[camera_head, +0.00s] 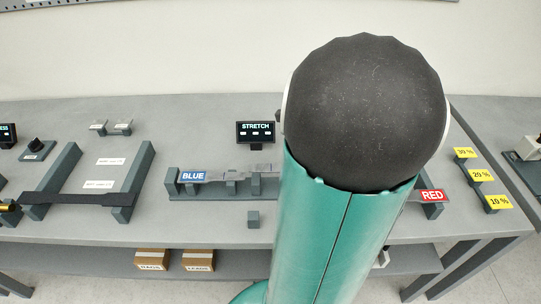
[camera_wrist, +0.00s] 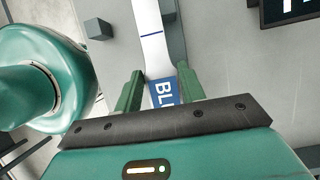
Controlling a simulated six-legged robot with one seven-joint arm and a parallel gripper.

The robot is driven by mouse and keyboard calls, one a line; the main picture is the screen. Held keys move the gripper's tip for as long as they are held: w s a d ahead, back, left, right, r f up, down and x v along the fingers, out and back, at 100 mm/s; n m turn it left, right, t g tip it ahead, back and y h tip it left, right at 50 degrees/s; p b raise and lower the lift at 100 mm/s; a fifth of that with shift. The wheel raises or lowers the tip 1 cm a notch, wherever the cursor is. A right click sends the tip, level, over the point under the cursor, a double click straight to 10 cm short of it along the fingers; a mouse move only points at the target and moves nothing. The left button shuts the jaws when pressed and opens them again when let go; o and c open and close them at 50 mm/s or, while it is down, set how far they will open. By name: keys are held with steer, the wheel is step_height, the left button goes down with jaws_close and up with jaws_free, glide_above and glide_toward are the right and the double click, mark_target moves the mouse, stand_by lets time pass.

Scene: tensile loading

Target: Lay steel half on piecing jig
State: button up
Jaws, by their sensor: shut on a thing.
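In the wrist view my gripper (camera_wrist: 159,78) has its two green fingers shut on either side of a pale steel half (camera_wrist: 151,38). The half has a blue label, of which "BL" shows, and a thin blue line across it.
A STRETCH display (camera_head: 255,133) stands behind the jig; a small grey block (camera_head: 253,218) sits in front. At the left, a dark bar (camera_head: 80,199) spans two grey rails. Yellow percent tags (camera_head: 481,175) stand at the right. Boxes (camera_head: 152,259) lie on the lower shelf.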

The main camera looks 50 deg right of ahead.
steer(key=shift+w+f, duration=0.25)
steer(key=shift+w, duration=0.05)
steer(key=shift+w+d+f, duration=0.1)
steer(key=shift+f, duration=0.8)
steer(key=shift+w+d+f, duration=0.1)
steer(key=shift+f, duration=0.75)
steer(key=shift+f, duration=0.15)
steer(key=o, duration=1.2)
steer(key=v, duration=1.2)
steer(key=shift+a, duration=0.1)
